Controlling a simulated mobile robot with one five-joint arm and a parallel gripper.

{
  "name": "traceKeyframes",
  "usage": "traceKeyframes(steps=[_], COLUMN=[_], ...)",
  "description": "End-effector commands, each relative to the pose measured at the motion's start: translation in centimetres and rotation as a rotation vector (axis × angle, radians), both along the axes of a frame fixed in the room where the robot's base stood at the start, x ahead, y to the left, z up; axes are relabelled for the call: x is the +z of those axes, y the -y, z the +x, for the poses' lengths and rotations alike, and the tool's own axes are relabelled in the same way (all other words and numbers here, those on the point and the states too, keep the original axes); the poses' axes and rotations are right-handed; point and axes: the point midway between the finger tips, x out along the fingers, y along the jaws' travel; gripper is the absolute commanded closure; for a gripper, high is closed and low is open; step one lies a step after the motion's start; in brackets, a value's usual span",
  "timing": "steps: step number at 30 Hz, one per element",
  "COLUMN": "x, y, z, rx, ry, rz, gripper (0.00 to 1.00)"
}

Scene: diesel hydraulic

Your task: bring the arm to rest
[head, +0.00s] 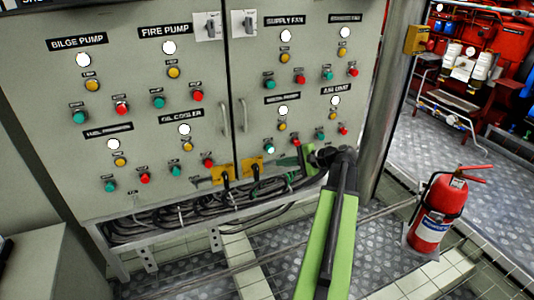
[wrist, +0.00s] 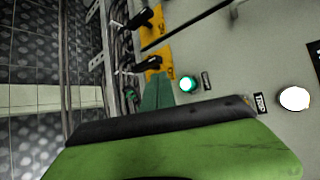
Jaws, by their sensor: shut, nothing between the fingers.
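My arm (head: 333,230), with a green lower link and a dark elbow joint, reaches up in front of the right half of the grey control cabinet. My gripper (head: 304,158) is a small green and dark shape at the cabinet's lower right, partly hidden by the elbow. In the wrist view my gripper's dark green fingers (wrist: 157,91) are shut and empty, beside a lit green button (wrist: 188,84) and a black handle on a yellow plate (wrist: 149,64). I cannot tell whether the fingers touch the panel.
The cabinet (head: 225,125) carries several lamps and buttons, with two yellow-plated switches (head: 222,173) low down. Loose cables (head: 180,213) hang beneath. A red fire extinguisher (head: 437,212) stands on the floor to the right. A metal post (head: 392,95) rises beside the cabinet.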

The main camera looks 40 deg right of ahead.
Motion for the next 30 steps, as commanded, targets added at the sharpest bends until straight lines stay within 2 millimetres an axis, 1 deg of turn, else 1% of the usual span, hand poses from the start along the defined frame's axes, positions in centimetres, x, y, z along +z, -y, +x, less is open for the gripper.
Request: traceKeyframes(steps=[10,11,12,14,15,17,18,19,20,21,22,23,24,26,27,29,30], x=[0.0,0.0,0.0,0.0,0.0,0.0,0.0,-0.2,-0.4,-0.8,-1.2,-1.7,-2.4,-3.7,-4.5,-5.9,-6.7], y=[0.0,-0.4,-1.3,-3.6,-5.7,-9.9,-13.0,-15.5,-17.9,-21.3,-23.8,-26.4,-29.8,-35.0,-38.2,-42.6,-45.2], z=[0.0,0.4,1.3,3.4,5.2,8.2,10.0,11.3,12.3,13.5,14.2,14.8,15.4,15.7,15.6,15.1,14.5], rx=[0.0,0.009,0.027,0.072,0.115,0.189,0.242,0.283,0.324,0.379,0.421,0.464,0.525,0.62,0.683,0.775,0.836], ry=[0.0,0.0,0.0,0.0,0.0,0.0,0.0,-0.006,-0.015,-0.032,-0.047,-0.065,-0.089,-0.129,-0.155,-0.195,-0.219], rz=[0.0,0.0,0.0,0.0,0.0,0.0,-0.001,-0.004,-0.011,-0.023,-0.036,-0.052,-0.079,-0.131,-0.172,-0.242,-0.292], gripper=[1.0,1.0,1.0,1.0,1.0,1.0,1.0,1.0,1.0,1.0,1.0,1.0,1.0,1.0,1.0,1.0,1.0])
